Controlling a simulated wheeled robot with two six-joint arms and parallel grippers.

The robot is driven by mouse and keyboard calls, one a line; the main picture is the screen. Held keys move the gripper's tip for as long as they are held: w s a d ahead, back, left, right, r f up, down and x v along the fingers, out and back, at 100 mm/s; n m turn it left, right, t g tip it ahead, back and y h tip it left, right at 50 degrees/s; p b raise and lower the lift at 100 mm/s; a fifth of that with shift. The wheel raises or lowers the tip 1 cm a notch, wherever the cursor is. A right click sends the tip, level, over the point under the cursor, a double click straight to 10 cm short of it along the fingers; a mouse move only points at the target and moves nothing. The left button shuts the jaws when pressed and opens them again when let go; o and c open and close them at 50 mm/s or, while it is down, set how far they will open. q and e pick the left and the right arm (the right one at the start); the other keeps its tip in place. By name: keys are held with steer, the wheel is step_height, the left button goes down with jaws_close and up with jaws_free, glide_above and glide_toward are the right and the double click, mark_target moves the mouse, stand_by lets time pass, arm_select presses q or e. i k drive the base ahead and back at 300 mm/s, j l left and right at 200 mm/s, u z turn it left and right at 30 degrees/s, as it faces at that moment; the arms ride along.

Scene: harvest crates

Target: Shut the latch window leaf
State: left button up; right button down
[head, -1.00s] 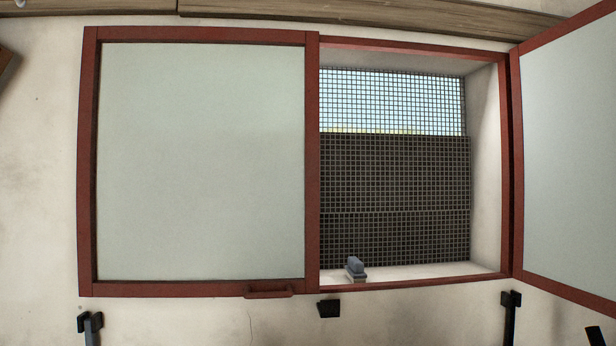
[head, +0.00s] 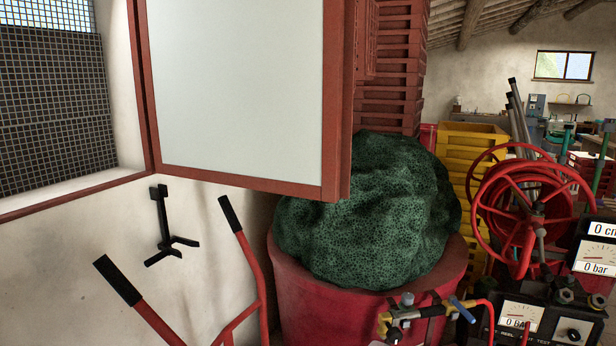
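The window leaf (head: 240,85), a pale pane in a red frame, stands swung open out from the wall. Its left edge is at the window opening's right side, and its free edge reaches over the room on the right. The opening (head: 55,110) shows at the far left, with dark mesh and a strip of daylight behind it. I see no latch in the current head view. Neither of my grippers is in view.
A red tub (head: 375,305) heaped with green netting (head: 370,215) stands below and behind the leaf's free edge. A hand truck with black grips (head: 118,281) stands in front. A black hook (head: 160,225) is on the wall. A red hose reel (head: 525,210) and gauges are right.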

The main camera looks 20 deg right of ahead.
mark_target(256, 95)
steer(key=i+z, duration=0.15)
steer(key=z, duration=0.35)
steer(key=i+j+z, duration=0.15)
steer(key=z, duration=0.35)
steer(key=i+j+z, duration=0.1)
steer(key=z, duration=0.4)
